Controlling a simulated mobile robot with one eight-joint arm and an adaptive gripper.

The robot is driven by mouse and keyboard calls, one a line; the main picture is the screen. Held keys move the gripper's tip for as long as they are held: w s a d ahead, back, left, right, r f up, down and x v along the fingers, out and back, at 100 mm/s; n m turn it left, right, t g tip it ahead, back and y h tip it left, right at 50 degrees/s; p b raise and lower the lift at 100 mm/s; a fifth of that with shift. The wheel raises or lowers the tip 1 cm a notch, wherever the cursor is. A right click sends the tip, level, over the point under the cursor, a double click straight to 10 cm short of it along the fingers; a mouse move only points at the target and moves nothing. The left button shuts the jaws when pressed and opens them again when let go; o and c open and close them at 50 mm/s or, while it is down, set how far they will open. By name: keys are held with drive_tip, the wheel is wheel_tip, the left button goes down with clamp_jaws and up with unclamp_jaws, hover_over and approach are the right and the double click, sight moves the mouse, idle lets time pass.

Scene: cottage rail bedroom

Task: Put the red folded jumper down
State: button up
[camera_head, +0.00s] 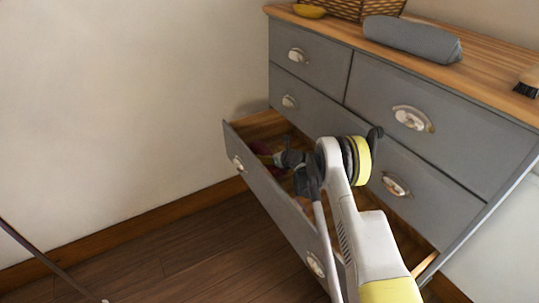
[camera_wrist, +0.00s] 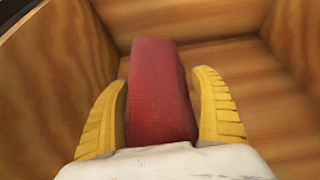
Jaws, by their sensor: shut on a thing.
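The red folded jumper (camera_wrist: 158,85) is between the two yellow fingers of my gripper (camera_wrist: 165,110) in the wrist view. The gripper is shut on it. Wooden walls and a wooden floor surround it, inside the open bottom drawer (camera_head: 275,210) of the grey dresser. In the head view my gripper (camera_head: 268,158) reaches down into the drawer's left end, and only a small dark red patch of the jumper (camera_head: 261,147) shows there. I cannot tell whether the jumper touches the drawer floor.
The grey dresser (camera_head: 440,165) has its other drawers shut. On its wooden top are a grey rolled cloth (camera_head: 412,38), a wicker basket (camera_head: 345,8), a yellow item (camera_head: 304,11) and a brush (camera_head: 528,82). Bare floor (camera_head: 130,265) lies left of the drawer.

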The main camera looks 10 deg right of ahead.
drive_tip(key=shift+f, duration=0.5)
drive_tip(key=o, duration=1.2)
drive_tip(key=shift+o, duration=0.2)
drive_tip(key=shift+r, duration=0.15)
drive_tip(key=p+v, duration=0.2)
drive_tip(key=v, duration=0.4)
drive_tip(key=r+p+v, duration=0.1)
drive_tip(key=p+v, duration=0.1)
drive_tip(key=v, duration=0.4)
drive_tip(key=s+a+r+n+g, duration=0.1)
drive_tip(key=s+a+r+n, duration=0.1)
drive_tip(key=s+r+n, duration=0.5)
drive_tip(key=s+a+r+n+g+h, duration=0.1)
drive_tip(key=s+a+r+n, duration=0.15)
drive_tip(key=r, duration=0.85)
drive_tip(key=s+a+r+n, duration=0.1)
drive_tip(key=s+r+n, duration=0.45)
drive_tip(key=r, duration=0.35)
drive_tip(key=s+r+n+g+h, duration=0.2)
drive_tip(key=s+n, duration=1.5)
drive_tip(key=s, duration=1.2)
drive_tip(key=shift+a+r+h, duration=0.15)
drive_tip(key=shift+r+h, duration=0.3)
drive_tip(key=shift+h, duration=0.15)
